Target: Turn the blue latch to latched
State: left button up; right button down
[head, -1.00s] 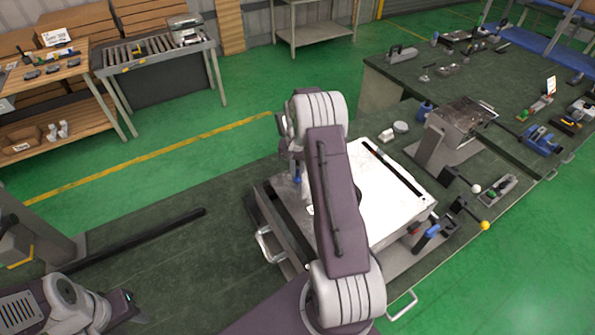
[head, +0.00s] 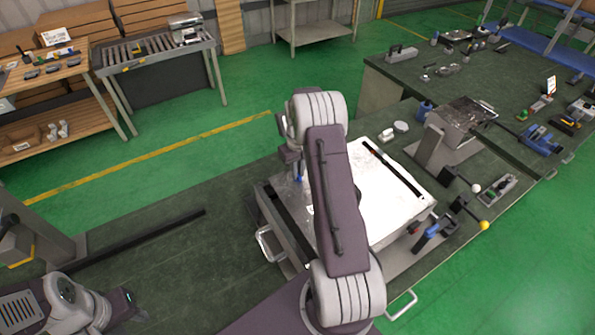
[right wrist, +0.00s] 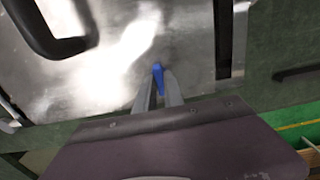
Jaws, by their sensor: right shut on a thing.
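The blue latch (right wrist: 158,75) shows in the right wrist view as a narrow blue lever against a shiny metal panel. My right gripper (right wrist: 158,92) is shut on it, with one grey finger on each side. In the head view a bit of the blue latch (head: 299,178) shows at the left side of the metal-and-white box (head: 385,205), beside my right arm. My right arm hides much of the box and most of the gripper there. Part of my left arm is at the lower left corner, apart from the box; its fingers cannot be made out.
A dark curved handle (right wrist: 60,40) stands out from the panel in the right wrist view. The box has metal handles (head: 268,245) at its side. A grey stand (head: 445,140) and a yellow-knobbed lever (head: 484,225) are to the right. The bench left of the box is mostly clear.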

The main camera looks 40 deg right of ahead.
dwell(0.5)
jog(key=c, duration=1.4)
grip_release()
jog(key=shift+c, duration=0.2)
jog(key=shift+r, duration=0.15)
notch_tip(320, 180, up, 8)
jog(key=shift+f+b, duration=0.1)
jog(key=shift+b, duration=0.95)
jog(key=shift+r, duration=0.55)
